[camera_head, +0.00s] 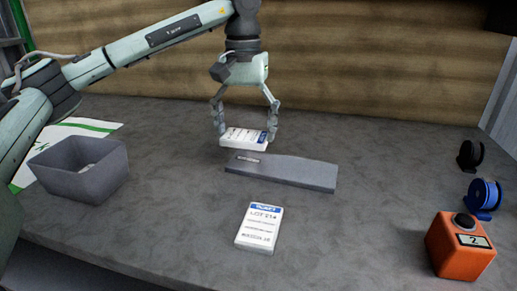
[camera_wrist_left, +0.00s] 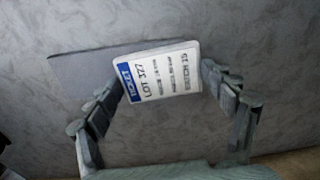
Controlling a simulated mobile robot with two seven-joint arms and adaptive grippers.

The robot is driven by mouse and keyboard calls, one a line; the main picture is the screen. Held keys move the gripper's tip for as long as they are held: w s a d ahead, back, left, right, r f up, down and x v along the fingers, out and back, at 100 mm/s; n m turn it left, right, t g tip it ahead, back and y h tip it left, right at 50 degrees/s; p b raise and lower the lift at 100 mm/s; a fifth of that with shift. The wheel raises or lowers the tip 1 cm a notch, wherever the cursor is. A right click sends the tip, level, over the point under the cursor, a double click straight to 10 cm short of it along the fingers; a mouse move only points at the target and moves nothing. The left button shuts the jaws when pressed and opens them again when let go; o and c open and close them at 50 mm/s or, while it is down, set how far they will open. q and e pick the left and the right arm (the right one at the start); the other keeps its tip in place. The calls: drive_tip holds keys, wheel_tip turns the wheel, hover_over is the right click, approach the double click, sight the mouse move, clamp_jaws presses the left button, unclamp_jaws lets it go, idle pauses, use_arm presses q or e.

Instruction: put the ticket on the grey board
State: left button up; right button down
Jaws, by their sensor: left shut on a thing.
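My left gripper (camera_head: 246,136) is shut on a white ticket (camera_head: 240,141) with a blue band, gripped by its two short ends. In the left wrist view the ticket (camera_wrist_left: 165,75) lies face towards the camera between the fingers (camera_wrist_left: 164,82). The grey board (camera_head: 290,174) lies flat on the table, just in front of and right of the held ticket in the head view. In the left wrist view part of the board (camera_wrist_left: 85,63) shows beyond the ticket. The gap between ticket and table is hard to judge. My right gripper is not in view.
A second white ticket block (camera_head: 260,229) lies nearer the front. A grey bin (camera_head: 83,185) stands at left on a white and green sheet (camera_head: 98,125). An orange counter (camera_head: 458,252), a blue reel (camera_head: 484,195) and a black reel (camera_head: 470,154) stand at right.

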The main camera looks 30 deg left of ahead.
sight(256, 162)
use_arm(q)
drive_tip(key=shift+w+d+f, duration=0.75)
drive_tip(key=shift+w+f, duration=0.1)
wheel_tip(256, 162, down, 3)
drive_tip(key=shift+f, duration=0.4)
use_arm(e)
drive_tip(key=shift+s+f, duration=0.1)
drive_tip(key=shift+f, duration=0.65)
use_arm(q)
drive_tip(key=shift+f, duration=0.1)
drive_tip(key=o, duration=1.1)
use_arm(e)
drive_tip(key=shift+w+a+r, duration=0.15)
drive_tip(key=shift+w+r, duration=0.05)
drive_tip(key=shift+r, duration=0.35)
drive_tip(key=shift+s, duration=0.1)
